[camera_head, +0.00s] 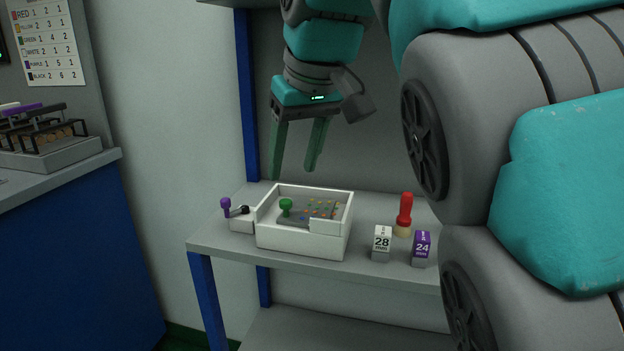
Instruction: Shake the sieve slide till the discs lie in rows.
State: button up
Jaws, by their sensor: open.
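A white open box (303,241) stands on the grey shelf. Inside it lies a grey sieve slide (300,221) with a green knob (286,207) at its left end. Several small coloured discs (322,207) lie on the right part of the slide; they are too small to tell whether they sit in rows. My gripper (292,174) is open and empty, pointing down above the back of the box. Its fingers are apart from the knob and the slide. The box's front wall hides part of the slide.
A purple-knobbed lever (226,207) sits left of the box. Right of it stand a block marked 28 (382,242), a purple block marked 24 (421,247) and a red-handled tool (404,214). My arm hides the shelf's right end. A blue-sided counter (70,240) is at left.

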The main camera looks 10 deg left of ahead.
aim_at(287, 201)
jog(key=shift+w+x, duration=0.2)
jog(key=shift+x, duration=1.8)
jog(key=shift+w+x, duration=0.2)
jog(key=shift+x, duration=1.8)
jog(key=shift+r, duration=0.15)
jog(key=shift+c, duration=0.4)
grip_shut()
